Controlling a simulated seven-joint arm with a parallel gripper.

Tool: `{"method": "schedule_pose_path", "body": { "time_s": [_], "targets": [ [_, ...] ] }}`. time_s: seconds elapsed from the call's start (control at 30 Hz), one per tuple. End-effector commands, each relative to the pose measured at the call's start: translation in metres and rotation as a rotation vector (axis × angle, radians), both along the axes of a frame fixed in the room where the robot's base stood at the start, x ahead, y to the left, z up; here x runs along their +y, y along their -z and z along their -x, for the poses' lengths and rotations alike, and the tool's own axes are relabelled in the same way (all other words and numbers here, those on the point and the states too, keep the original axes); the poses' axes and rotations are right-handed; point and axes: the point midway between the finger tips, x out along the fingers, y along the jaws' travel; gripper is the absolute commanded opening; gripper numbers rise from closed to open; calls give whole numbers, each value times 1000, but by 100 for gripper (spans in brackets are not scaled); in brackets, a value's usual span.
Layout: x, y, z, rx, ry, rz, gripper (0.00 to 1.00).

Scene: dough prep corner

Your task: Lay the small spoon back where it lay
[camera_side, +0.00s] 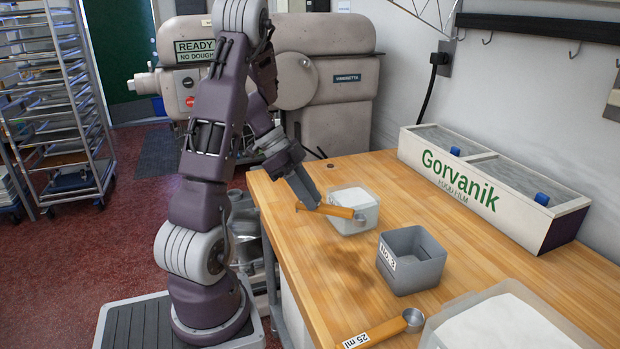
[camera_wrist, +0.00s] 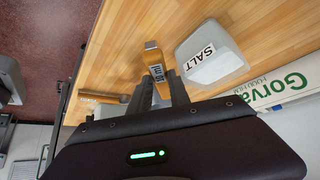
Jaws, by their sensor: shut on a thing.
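My gripper (camera_side: 318,205) is shut on the wooden handle of a small spoon (camera_side: 340,211), held above the table. The handle slopes slightly down to the right, and its small metal bowl shows at the front of the salt box (camera_side: 366,220). I cannot tell whether they touch. A larger spoon labelled 25 ml (camera_side: 385,330) lies at the front of the table.
A grey open bin (camera_side: 415,272) stands right of the salt box. A tub of white powder (camera_side: 440,322) is at front right. A long Gorvanik box (camera_side: 480,188) lines the wall. Another wooden-handled item (camera_wrist: 103,98) lies near a table edge.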

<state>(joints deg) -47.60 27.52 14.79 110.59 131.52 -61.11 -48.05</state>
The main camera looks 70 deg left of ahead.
Motion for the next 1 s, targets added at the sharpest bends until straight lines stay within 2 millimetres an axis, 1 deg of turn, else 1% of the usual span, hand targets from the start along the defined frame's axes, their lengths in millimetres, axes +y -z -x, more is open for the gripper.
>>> {"method": "schedule_pose_path", "body": {
  "time_s": [0.3,0.37,0.7,0.83,1.0],
  "targets": [
    [0,1,0,-4,-1,4,0],
    [0,6,0,-3,0,6,0],
    [0,53,0,-3,0,6,0],
    [0,63,0,-4,0,5,0],
    [0,68,0,-5,-1,4,0]
  ]
}}
